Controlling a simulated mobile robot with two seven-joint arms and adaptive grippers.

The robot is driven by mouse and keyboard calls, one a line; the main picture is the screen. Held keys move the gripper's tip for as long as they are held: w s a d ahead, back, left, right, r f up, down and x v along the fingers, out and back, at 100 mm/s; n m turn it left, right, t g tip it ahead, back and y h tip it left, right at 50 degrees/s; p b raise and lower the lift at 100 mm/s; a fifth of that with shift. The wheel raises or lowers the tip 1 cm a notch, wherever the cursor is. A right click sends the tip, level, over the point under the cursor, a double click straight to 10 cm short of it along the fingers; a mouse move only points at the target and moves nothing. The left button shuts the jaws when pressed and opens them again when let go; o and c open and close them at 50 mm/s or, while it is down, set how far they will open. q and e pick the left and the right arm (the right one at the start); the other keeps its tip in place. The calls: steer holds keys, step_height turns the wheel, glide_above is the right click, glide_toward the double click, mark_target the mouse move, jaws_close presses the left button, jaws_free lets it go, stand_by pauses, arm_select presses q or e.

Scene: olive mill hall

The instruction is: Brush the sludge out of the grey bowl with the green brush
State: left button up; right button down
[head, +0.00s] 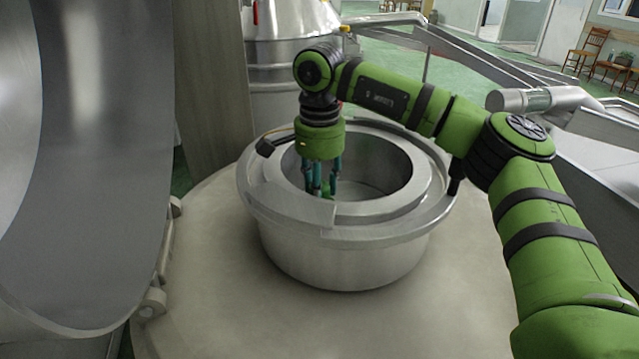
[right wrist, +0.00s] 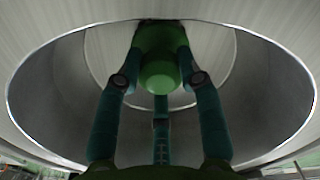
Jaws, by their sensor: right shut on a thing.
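The grey bowl (head: 345,262) is a wide metal bowl with a broad flat rim. It stands open and upright on a pale round top in the head view. My right gripper (head: 322,182) reaches straight down into it, left of its middle. Its teal fingers are closed around the green brush (right wrist: 160,62), which shows between them in the right wrist view. In the head view only a small green bit of the brush shows, low in the bowl. I cannot tell whether its end touches the floor. I cannot make out any sludge on the visible inner surfaces. My left gripper is not in view.
A large tilted metal disc (head: 90,150) stands at the left, close to the bowl. A steel vessel (head: 290,70) is behind the bowl, and metal chutes (head: 470,55) run along the back right. The pale top (head: 215,300) in front of the bowl is clear.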

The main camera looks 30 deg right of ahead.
steer(key=shift+s+f, duration=0.1)
steer(key=shift+f, duration=0.1)
steer(key=shift+s+d, duration=0.15)
steer(key=shift+d, duration=0.65)
steer(key=shift+s+d, duration=0.1)
steer(key=shift+d, duration=0.65)
steer(key=shift+s+d, duration=0.2)
steer(key=shift+d, duration=0.15)
